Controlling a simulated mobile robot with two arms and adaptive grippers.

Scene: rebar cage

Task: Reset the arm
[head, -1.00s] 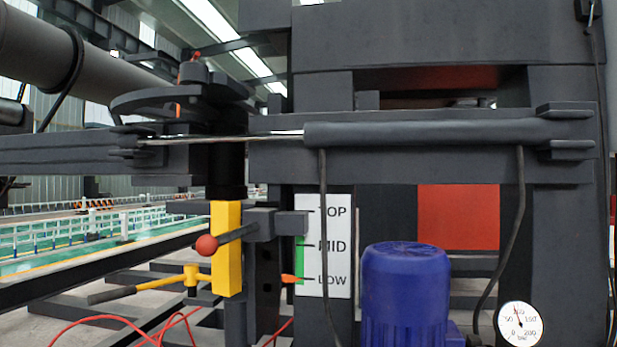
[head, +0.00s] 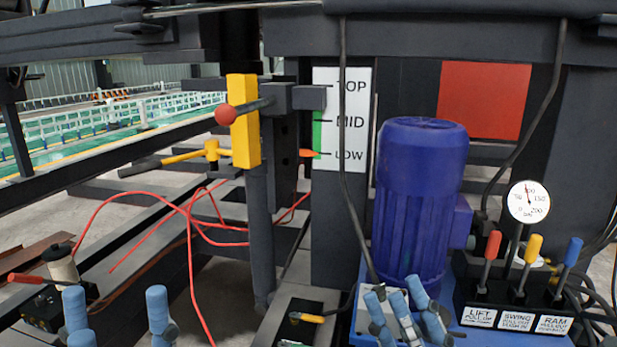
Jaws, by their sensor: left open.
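The machine's dark horizontal arm (head: 410,32) crosses the top of the view, cut off by the upper edge. Its yellow sleeve (head: 244,122) carries a red-knobbed handle (head: 225,115). An orange pointer (head: 309,153) sits at LOW on the TOP/MID/LOW scale (head: 348,105). The lever box has a red LIFT lever (head: 490,255), yellow SWING lever (head: 530,255) and blue RAM lever (head: 568,262), all roughly upright. My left gripper (head: 117,312) is open, with blue fingertips apart. My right gripper (head: 408,312) is left of the lever box, its blue fingertips close together; its opening is unclear.
A blue motor (head: 420,200) stands behind my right gripper. A round gauge (head: 528,201) is above the levers. A yellow-headed tool with a dark handle (head: 180,158) lies left of the sleeve.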

